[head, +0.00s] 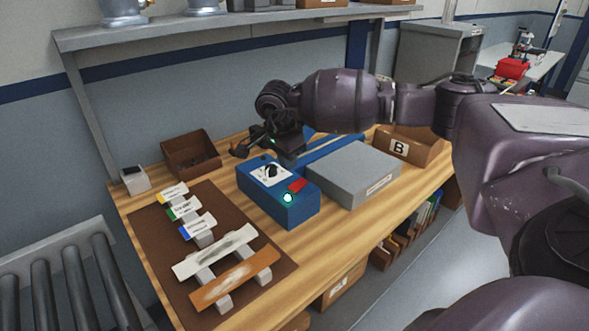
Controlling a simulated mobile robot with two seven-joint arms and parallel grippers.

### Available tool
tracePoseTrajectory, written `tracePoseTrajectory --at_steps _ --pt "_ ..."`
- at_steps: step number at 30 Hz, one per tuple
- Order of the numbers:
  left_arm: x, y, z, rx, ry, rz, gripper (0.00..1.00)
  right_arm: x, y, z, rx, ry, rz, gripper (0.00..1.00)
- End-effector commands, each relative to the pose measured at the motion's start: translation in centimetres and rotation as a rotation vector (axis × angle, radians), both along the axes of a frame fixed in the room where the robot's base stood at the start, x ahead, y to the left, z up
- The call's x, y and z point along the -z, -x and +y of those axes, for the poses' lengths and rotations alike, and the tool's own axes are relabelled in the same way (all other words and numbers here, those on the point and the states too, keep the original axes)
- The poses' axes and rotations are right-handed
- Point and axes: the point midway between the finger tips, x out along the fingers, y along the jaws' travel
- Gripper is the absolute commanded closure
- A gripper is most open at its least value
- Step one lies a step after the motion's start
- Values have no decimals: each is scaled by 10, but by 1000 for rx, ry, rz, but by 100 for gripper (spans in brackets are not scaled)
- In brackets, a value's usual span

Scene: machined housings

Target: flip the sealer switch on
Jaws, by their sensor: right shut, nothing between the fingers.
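The blue sealer box (296,212) stands on the wooden table. Its top has a white panel with a black dial (271,171), a red switch (298,185) and a round lamp (288,197) glowing green. A blue sealer arm (338,146) runs behind the grey box. My right gripper (246,148) is above and behind the sealer, near the dial end, apart from the red switch. It is shut and empty, and its fingertips are small and dark in the picture. My left gripper is not in view.
A grey box (352,172) stands right of the sealer, with a cardboard bin marked B (412,146) behind it. A brown mat (150,240) with labelled strips lies left. A brown open bin (191,152) stands at the back left. A shelf (230,24) spans above.

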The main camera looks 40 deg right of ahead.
Motion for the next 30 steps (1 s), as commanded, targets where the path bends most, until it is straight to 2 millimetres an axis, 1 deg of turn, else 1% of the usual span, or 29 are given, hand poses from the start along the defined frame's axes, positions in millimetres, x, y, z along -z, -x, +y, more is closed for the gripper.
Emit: tracePoseTrajectory --at_steps 1,5,9,12,18,24,30 --pt "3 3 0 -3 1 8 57 -6 0 7 -3 -1 2 100" --pt "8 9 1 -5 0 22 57 -25 1 21 -3 0 2 100" --pt "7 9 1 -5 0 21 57 -43 3 34 -2 0 4 100" --pt "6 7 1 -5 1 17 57 -51 3 40 0 0 3 100" --pt "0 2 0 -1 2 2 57 -58 4 44 0 0 5 100" --pt "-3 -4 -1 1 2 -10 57 -59 4 45 0 0 5 100" --pt "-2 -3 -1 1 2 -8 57 -59 4 45 0 0 5 100"
